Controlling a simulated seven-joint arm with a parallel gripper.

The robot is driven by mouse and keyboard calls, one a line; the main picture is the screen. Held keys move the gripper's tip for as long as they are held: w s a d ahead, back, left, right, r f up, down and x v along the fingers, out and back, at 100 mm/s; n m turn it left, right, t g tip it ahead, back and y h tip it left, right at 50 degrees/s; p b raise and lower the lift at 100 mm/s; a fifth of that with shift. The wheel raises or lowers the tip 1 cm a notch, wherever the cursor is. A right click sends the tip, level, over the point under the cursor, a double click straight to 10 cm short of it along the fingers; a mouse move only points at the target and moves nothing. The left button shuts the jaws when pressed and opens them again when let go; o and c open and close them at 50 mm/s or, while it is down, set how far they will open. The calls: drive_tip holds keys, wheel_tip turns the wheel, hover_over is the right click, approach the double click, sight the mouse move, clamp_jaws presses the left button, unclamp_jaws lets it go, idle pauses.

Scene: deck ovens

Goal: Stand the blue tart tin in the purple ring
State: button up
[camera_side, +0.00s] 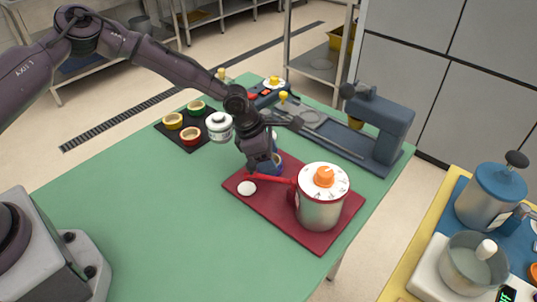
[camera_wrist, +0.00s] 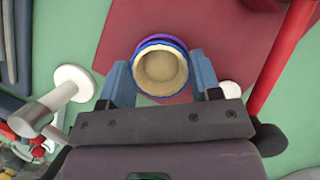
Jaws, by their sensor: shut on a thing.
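The blue tart tin (camera_wrist: 184,50), with a pale filling, is between the two fingers of my gripper (camera_wrist: 160,72) in the wrist view. My gripper is shut on it. In the side view my gripper (camera_side: 268,160) is low at the far left part of the red board, and a bit of the blue tin (camera_side: 279,160) shows beside the fingers. The purple ring (camera_wrist: 158,37) shows as an arc just past the tin's far rim in the wrist view. The rest of the ring is hidden by the tin. I cannot tell whether the tin is inside the ring or above it.
A steel pot with a white dial lid and orange knob (camera_side: 323,177) stands on the red board (camera_side: 299,232). A red bar (camera_side: 272,177) and a white disc (camera_side: 247,188) are close by. A dark tray (camera_side: 172,142) holds coloured tins. The green table's front is clear.

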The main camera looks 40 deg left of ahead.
drive_tip(key=shift+f, duration=0.15)
drive_tip(key=o, duration=0.6)
drive_tip(key=shift+o, duration=0.2)
drive_tip(key=v, duration=1.1)
drive_tip(key=shift+d, duration=0.1)
